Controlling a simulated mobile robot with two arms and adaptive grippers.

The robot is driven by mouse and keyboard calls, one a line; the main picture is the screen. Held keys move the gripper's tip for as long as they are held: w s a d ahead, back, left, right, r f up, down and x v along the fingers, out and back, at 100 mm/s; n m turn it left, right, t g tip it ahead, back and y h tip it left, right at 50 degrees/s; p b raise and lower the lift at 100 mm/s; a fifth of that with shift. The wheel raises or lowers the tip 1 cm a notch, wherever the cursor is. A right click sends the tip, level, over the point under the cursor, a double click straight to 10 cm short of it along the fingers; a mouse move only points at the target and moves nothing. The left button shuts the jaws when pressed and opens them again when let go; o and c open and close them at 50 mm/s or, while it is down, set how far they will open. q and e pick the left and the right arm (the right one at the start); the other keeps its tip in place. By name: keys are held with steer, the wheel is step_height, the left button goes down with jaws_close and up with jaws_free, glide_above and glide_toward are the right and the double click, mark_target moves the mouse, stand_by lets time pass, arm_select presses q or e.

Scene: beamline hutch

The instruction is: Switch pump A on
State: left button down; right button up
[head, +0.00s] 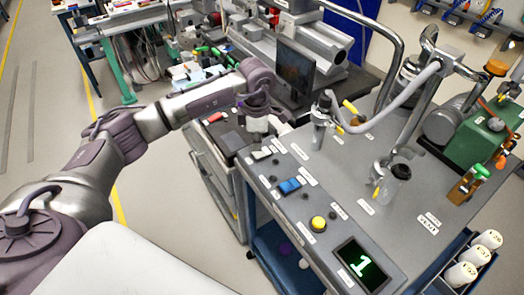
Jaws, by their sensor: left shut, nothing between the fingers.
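A grey cart top (340,200) carries a control strip along its near left edge. On the strip are a pale rocker switch (262,153), a blue switch (290,186), a yellow round button (318,223) and a dark display (362,264) showing a green "1". The small labels are too small to read, so I cannot tell which control belongs to pump A. My left gripper (268,128) is shut and empty, over the strip's far left end near the pale switch. Whether it touches anything is unclear. My right gripper is out of view.
A dark monitor (295,72) stands behind my gripper. White bottles (474,257) sit in a side rack. The floor at the left is clear.

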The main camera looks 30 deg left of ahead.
mark_target(257, 153)
arm_select(q)
steer(key=shift+f+b, duration=1)
steer(key=shift+f, duration=0.25)
stand_by(0.4)
steer(key=shift+r, duration=0.1)
steer(key=shift+r+p, duration=2)
steer(key=shift+r, duration=1.5)
